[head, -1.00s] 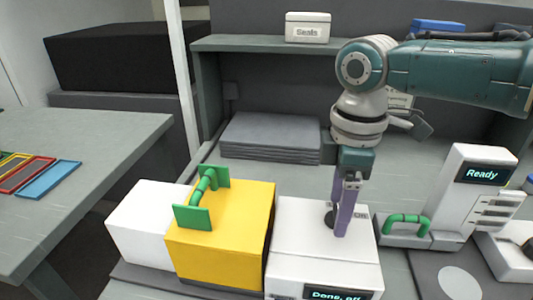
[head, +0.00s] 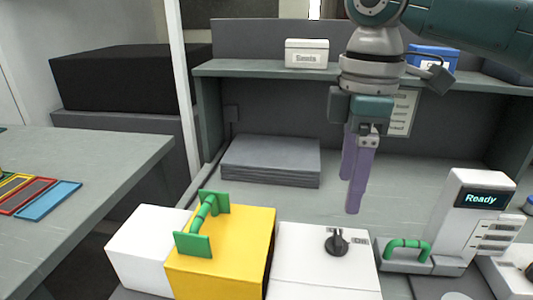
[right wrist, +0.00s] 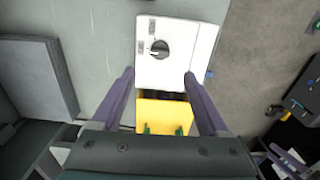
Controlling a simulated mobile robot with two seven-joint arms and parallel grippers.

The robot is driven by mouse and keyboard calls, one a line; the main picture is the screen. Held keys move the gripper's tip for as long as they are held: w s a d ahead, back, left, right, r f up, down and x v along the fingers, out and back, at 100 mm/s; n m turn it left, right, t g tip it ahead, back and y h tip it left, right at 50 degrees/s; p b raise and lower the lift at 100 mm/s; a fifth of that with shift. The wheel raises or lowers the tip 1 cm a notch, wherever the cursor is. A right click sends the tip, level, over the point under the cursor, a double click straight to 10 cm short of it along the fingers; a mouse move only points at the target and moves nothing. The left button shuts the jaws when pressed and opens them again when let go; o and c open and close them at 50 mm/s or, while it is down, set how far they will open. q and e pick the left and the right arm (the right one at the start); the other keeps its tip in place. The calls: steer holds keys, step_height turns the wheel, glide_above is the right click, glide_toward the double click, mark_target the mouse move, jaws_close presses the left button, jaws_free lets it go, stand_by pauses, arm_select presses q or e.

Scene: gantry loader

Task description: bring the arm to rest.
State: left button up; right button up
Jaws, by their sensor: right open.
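My right gripper (head: 352,190) hangs pointing down in the head view, with its purple fingers above and behind the white box with the dark knob (head: 336,244). It is apart from the knob and holds nothing. In the right wrist view the two fingers of the gripper (right wrist: 160,80) are spread wide with nothing between them. The white box (right wrist: 178,60) lies beyond the fingertips there, with its knob facing the camera. My left gripper is not in view.
A yellow box (head: 225,255) with a green handle (head: 203,220) stands left of the white box. A device reading "Ready" (head: 478,205) stands at right. A grey stack (head: 270,160) lies behind. A shelf (head: 240,68) holds a white "Seals" box (head: 306,53) and a blue box (head: 432,57).

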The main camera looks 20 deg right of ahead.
steer(key=shift+t+y, duration=0.3)
steer(key=shift+y, duration=0.2)
steer(key=s+a+f, duration=0.4)
steer(key=a, duration=0.1)
steer(key=s+a+f, duration=0.1)
steer(key=a+f, duration=0.1)
steer(key=a, duration=0.1)
steer(key=shift+s+a, duration=0.1)
steer(key=shift+s, duration=0.3)
steer(key=s+a+f+m+t+y+p, duration=0.15)
steer(key=s+a+m, duration=0.3)
steer(key=s, duration=0.45)
steer(key=s+d+r+m+t+h, duration=0.2)
steer(key=s+d+m, duration=0.3)
steer(key=d, duration=0.1)
step_height(320, 180, up, 38)
steer(key=p, duration=3.8)
steer(key=shift+s+d, duration=0.3)
steer(key=shift+s, duration=0.15)
steer(key=shift+g, duration=0.25)
